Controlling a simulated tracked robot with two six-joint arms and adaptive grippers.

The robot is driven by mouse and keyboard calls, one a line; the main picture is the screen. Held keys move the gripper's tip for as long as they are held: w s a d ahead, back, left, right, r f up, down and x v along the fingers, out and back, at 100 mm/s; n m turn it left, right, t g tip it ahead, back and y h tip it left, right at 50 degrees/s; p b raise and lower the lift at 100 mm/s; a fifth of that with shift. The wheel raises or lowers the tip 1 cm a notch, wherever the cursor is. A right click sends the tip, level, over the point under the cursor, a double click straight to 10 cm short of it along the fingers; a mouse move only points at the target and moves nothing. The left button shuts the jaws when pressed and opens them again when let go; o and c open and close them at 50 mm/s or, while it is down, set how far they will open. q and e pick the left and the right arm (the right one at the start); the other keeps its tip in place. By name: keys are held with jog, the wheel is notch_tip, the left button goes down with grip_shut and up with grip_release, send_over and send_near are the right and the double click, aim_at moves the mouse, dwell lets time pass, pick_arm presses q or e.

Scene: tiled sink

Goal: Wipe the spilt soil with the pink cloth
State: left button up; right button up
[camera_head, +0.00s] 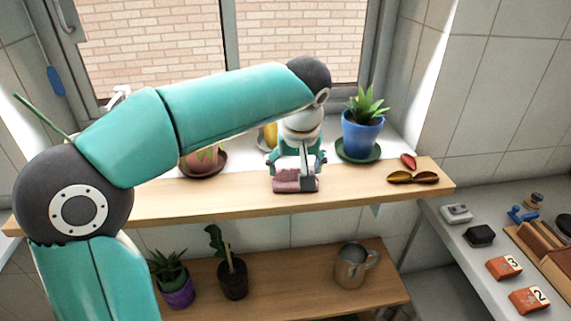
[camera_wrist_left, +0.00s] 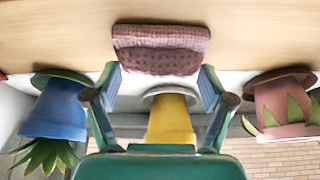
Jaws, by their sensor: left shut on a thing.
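The pink cloth (camera_head: 290,184) is a folded, waffle-textured pad at the front edge of the upper wooden shelf. My left gripper (camera_head: 297,168) reaches down over the shelf and is shut on the pink cloth. In the left wrist view the cloth (camera_wrist_left: 160,50) lies between the fingertips of my left gripper (camera_wrist_left: 157,80), against or just above the wood; I cannot tell which. I make out no spilt soil on the visible wood; any under the cloth or behind my arm is hidden. My right gripper is not in view.
On the sill behind the upper shelf (camera_head: 235,200) stand a blue pot (camera_head: 361,138), a yellow pot (camera_wrist_left: 170,120) and a pink pot (camera_wrist_left: 282,103). A lower shelf (camera_head: 310,280) holds plants and a metal jug (camera_head: 350,266).

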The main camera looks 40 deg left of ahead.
pick_arm(q)
jog(key=shift+w+d+p, duration=0.85)
jog(key=shift+w+d, duration=0.6)
jog(key=shift+w, duration=0.25)
notch_tip(320, 180, up, 6)
jog(key=p, duration=0.5)
jog(key=shift+r, duration=0.1)
notch_tip(320, 180, up, 3)
jog(key=p, duration=0.2)
jog(key=shift+p, duration=0.3)
jog(key=shift+s, duration=0.2)
